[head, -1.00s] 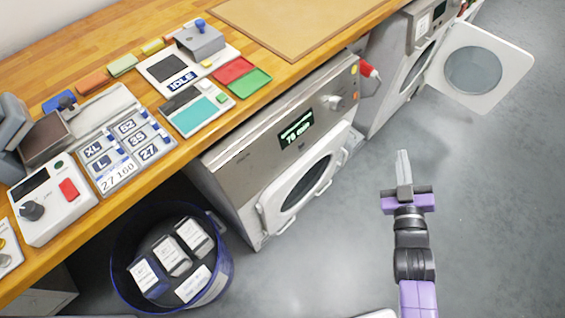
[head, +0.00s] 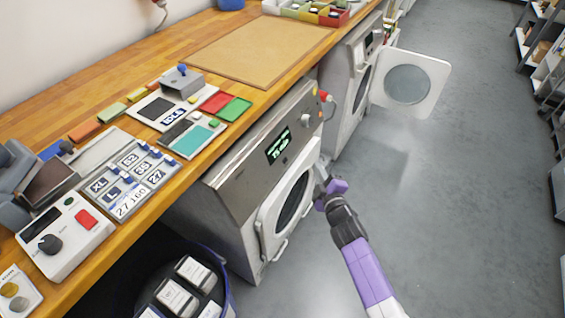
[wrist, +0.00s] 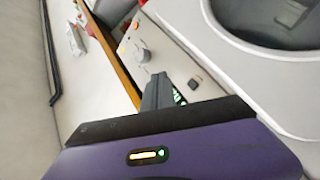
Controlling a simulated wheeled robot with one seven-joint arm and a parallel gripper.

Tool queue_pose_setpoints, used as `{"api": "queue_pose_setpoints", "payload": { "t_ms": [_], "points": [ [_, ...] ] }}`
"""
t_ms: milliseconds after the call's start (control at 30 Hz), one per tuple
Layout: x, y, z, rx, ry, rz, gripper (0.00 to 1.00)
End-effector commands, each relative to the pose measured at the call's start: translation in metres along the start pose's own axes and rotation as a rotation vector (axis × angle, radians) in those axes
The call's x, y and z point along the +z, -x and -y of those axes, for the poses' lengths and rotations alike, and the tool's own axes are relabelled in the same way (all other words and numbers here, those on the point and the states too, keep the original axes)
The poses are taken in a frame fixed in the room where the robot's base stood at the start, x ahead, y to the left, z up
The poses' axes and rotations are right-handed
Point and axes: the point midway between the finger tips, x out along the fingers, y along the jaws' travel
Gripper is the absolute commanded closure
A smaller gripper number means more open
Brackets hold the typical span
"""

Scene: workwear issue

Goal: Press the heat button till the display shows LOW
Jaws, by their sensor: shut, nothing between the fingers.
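The nearer front-loading machine (head: 240,160) stands under the counter with its round door (head: 290,203) shut. Its dark display (head: 279,147) has green text ending in what looks like "75 min"; the upper line is too small to read. In the wrist view a small dark square button (wrist: 193,84) and a round knob (wrist: 140,50) sit on the pale panel; no label on the button is readable, so I cannot tell its function. My gripper (head: 319,172) is shut and empty in front of the machine, by the door's upper right. In the wrist view its fingers (wrist: 157,93) partly cover the display (wrist: 180,98).
A second machine (head: 340,85) stands farther back with its round door (head: 408,84) swung open into the aisle. A bin (head: 228,295) with labelled packs is at the near left. The wooden counter (head: 150,75) holds several devices. Grey floor to the right is clear.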

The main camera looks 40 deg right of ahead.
Motion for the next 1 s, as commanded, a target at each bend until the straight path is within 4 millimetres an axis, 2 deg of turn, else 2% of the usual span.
{"api": "queue_pose_setpoints", "payload": {
  "t_ms": [267,1000],
  "points": [
    [-0.003,-0.006,0.007,0.001,-0.001,-0.002,1.0],
    [-0.04,-0.057,0.044,0.0,-0.001,-0.002,1.0]
  ]
}}
